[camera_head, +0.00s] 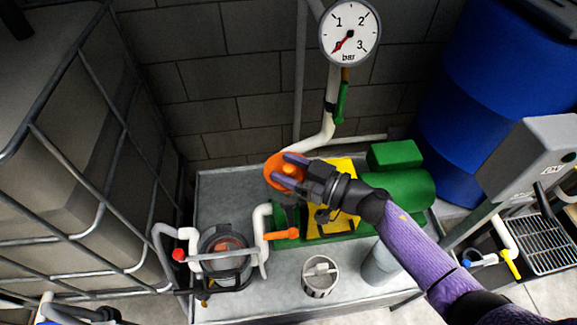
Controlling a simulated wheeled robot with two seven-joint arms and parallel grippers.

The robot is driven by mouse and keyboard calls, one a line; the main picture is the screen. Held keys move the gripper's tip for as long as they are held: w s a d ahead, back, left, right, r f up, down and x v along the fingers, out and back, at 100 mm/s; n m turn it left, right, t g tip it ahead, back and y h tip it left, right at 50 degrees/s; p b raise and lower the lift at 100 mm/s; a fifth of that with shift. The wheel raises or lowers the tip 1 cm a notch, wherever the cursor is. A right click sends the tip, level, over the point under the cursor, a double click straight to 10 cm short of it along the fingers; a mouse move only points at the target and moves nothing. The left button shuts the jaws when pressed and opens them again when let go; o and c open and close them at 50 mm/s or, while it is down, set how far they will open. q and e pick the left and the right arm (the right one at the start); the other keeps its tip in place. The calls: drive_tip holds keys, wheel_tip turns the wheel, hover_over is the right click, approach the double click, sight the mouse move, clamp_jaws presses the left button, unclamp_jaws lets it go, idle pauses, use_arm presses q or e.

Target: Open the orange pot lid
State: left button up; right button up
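The orange pot lid (272,168) is round, with a small raised knob, and sits at the back of the grey bench beside the green pump. My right gripper (285,170) reaches over it from the right. Its two purple-grey fingers are apart, one on either side of the knob, and they cover part of the lid. I cannot tell whether the fingers touch the knob. The pot under the lid is mostly hidden by the gripper and pump. My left gripper does not show.
The green pump (400,190) and a yellow part stand right of the lid. A white pipe (325,130) rises behind to a pressure gauge (349,32). A glass filter (225,255) and a white strainer (320,275) are in front. A caged tank fills the left; blue barrels stand right.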

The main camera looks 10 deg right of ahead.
clamp_jaws()
idle(1.2)
